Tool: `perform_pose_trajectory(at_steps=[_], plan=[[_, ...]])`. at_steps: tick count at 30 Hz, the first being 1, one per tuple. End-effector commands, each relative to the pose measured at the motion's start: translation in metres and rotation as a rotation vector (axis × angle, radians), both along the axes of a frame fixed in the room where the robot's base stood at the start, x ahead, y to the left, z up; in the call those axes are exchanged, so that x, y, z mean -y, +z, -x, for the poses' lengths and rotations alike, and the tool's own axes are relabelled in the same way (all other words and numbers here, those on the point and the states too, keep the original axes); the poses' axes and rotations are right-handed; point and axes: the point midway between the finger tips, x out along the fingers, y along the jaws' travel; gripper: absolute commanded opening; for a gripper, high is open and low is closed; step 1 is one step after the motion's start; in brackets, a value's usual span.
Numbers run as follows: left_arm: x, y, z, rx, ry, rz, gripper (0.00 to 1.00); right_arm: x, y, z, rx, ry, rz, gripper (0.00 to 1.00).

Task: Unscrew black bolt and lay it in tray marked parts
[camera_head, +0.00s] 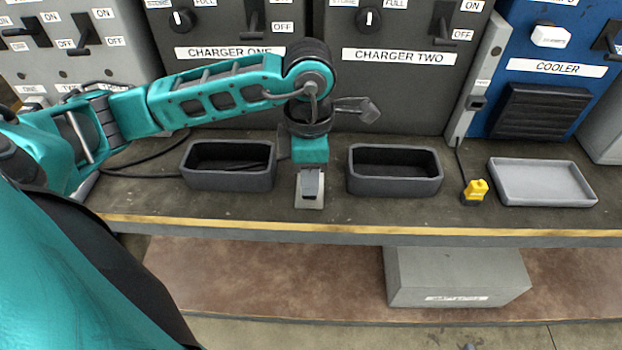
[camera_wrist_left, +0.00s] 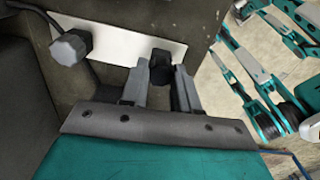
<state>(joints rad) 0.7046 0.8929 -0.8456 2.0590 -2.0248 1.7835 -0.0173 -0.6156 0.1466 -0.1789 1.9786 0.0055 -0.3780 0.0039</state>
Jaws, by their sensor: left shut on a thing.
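My left arm reaches in from the left in the head view. Its gripper (camera_head: 310,172) is low over the bench, between two dark open bins. In the left wrist view, its two grey fingers (camera_wrist_left: 160,82) are on either side of the black bolt (camera_wrist_left: 160,66), shut on it. The bolt stands at a white plate (camera_wrist_left: 115,48), and I cannot tell whether it is still threaded. I cannot make out the bolt in the head view. The left dark bin (camera_head: 230,182) and right dark bin (camera_head: 394,187) look empty or nearly so. No "parts" marking is legible.
A light grey shallow tray (camera_head: 545,199) and a yellow object (camera_head: 475,192) are at the right of the bench. Charger panels (camera_head: 400,90) and a blue cooler (camera_head: 550,80) stand behind. A grey hex head (camera_wrist_left: 71,47) with a cable is beside the bolt.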

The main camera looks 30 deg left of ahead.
Motion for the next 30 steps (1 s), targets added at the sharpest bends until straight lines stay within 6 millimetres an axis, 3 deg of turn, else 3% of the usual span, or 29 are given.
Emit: perform_pose_trajectory(at_steps=[5, 17, 30], plan=[[0.0, 0.0, 0.0, -0.001, 0.15, 0.0, 0.0, 0.0, 0.002, 0.0, 0.0, 0.001, 0.001, 0.69], [0.0, 0.0, 0.0, -0.001, 0.212, 0.0, 0.0, 0.0, 0.003, 0.0, 0.0, 0.001, 0.001, 0.69], [0.0, 0.002, 0.001, -0.003, 0.818, 0.0, 0.0, 0.0, 0.017, 0.0, -0.001, 0.001, 0.001, 0.69]])
